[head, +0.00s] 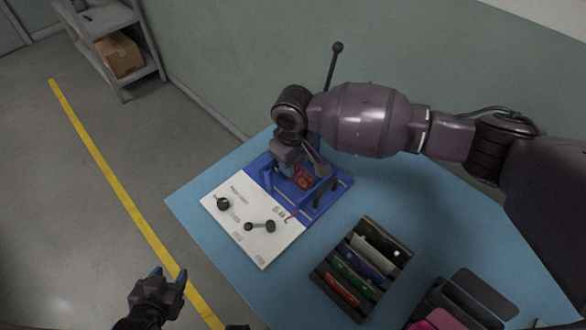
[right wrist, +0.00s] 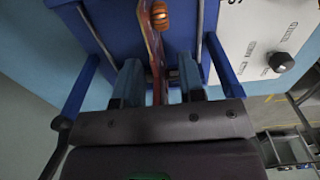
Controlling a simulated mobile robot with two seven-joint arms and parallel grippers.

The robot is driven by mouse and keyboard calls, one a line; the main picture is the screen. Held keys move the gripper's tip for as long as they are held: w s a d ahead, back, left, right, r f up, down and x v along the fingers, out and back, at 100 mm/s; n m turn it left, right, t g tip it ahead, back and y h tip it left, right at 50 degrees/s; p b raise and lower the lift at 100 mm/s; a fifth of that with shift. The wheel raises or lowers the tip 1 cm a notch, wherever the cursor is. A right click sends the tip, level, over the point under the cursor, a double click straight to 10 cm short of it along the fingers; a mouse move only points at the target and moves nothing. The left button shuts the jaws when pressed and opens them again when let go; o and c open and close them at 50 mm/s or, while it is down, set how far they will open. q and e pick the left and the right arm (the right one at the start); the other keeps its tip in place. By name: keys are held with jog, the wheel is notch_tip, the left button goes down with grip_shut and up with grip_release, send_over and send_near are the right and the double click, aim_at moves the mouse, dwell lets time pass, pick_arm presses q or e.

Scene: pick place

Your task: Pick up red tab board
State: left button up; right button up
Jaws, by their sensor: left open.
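A board with a red-orange face (head: 303,178) stands in the blue fixture (head: 325,200). Its edge (right wrist: 152,42) shows in the right wrist view, upright, with an orange ring-shaped part on it. My right gripper (right wrist: 157,82) is over the fixture, one finger on each side of this board. I cannot tell whether the fingers touch it. In the head view my right wrist partly hides the board. A red strip (head: 342,290) also shows in the front slot of the dark rack (head: 319,277). My left gripper (head: 170,274) is open and empty, left of the table.
The rack also holds green, blue and white pieces. A white panel (head: 245,215) with black knobs joins the fixture on the light blue table (head: 190,196). Dark bins (head: 480,290) stand at the right. Blue fixture posts flank my right gripper. A shelf with a cardboard box is far left.

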jog(key=shift+r, duration=0.1)
jog(key=shift+c, duration=0.7)
jog(key=c, duration=0.5)
grip_shut()
notch_tip(320, 180, up, 20)
jog(key=p, duration=0.3)
